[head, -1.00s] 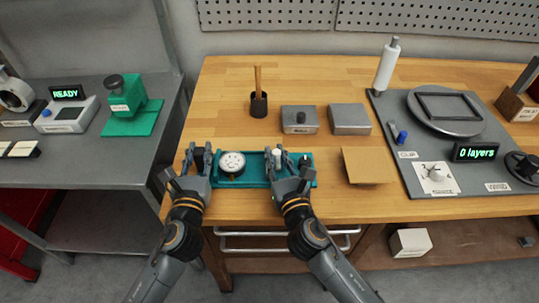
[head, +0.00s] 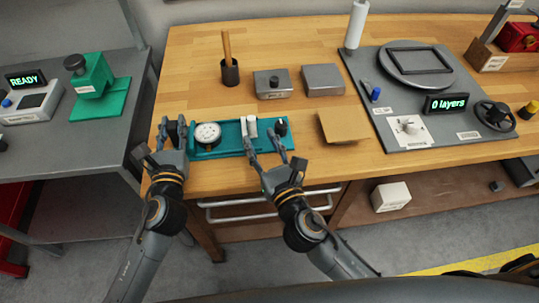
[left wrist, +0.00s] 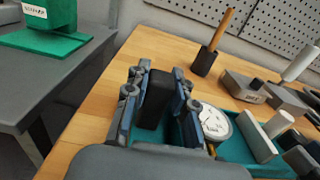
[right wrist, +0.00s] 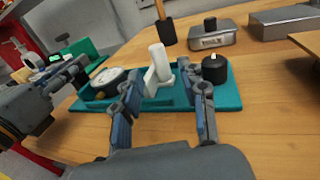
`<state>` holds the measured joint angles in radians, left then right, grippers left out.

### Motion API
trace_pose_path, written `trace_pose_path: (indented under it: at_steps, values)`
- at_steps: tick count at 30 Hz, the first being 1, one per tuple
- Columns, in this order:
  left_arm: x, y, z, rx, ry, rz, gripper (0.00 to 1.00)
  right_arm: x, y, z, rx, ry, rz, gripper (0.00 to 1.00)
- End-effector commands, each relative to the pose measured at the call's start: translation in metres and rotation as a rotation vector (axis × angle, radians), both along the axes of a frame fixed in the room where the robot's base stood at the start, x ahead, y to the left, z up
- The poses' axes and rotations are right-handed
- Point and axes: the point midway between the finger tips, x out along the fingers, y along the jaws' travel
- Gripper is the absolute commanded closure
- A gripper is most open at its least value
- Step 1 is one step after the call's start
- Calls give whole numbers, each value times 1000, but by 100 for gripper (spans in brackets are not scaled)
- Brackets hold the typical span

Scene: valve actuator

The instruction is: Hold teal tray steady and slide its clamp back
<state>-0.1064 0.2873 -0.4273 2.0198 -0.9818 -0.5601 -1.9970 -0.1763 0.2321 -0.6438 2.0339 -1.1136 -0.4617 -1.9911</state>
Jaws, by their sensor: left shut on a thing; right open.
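The teal tray (head: 232,138) lies on the wooden bench near its front edge. In it are a round white-faced gauge (head: 207,134) and, right of that, a white upright clamp (head: 251,127), also seen in the right wrist view (right wrist: 158,62). A black knob (head: 281,126) stands at the tray's right end. My left gripper (head: 173,131) is shut on the black block (left wrist: 153,98) at the tray's left end. My right gripper (head: 267,143) is open at the tray's front side. In the right wrist view its fingers (right wrist: 168,92) are spread, with the clamp beyond and between them; contact is unclear.
Behind the tray are a black cup (head: 230,72) with a wooden stick and two grey metal boxes (head: 272,84). A tan square sheet (head: 342,126) lies to the right, before the grey station board (head: 400,110). Bare bench lies between tray and sheet.

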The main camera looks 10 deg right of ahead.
Motion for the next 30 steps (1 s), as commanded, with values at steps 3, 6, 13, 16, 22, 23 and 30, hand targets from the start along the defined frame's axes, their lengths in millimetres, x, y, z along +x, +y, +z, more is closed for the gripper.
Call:
trace_pose_path:
  at_steps: [3,6,13,16,22,23,30]
  values:
    - [0,0,-1,-1,2,0,100,-24,-7,-1,-1,4,0,58]
    - [0,0,-1,-1,2,0,100,-37,-11,-1,0,3,-2,58]
    - [0,0,-1,-1,2,-1,100,-51,-15,0,-1,0,-2,58]
    - [0,-1,-1,-2,1,-1,100,-52,-15,0,0,0,-2,58]
    - [0,-1,-1,-2,2,-1,100,-51,-15,0,0,0,-1,58]
    - [0,-1,-1,-2,2,-1,100,-51,-15,0,0,0,-1,58]
    - [0,-1,0,-1,1,-1,49,-51,-15,0,0,0,-2,58]
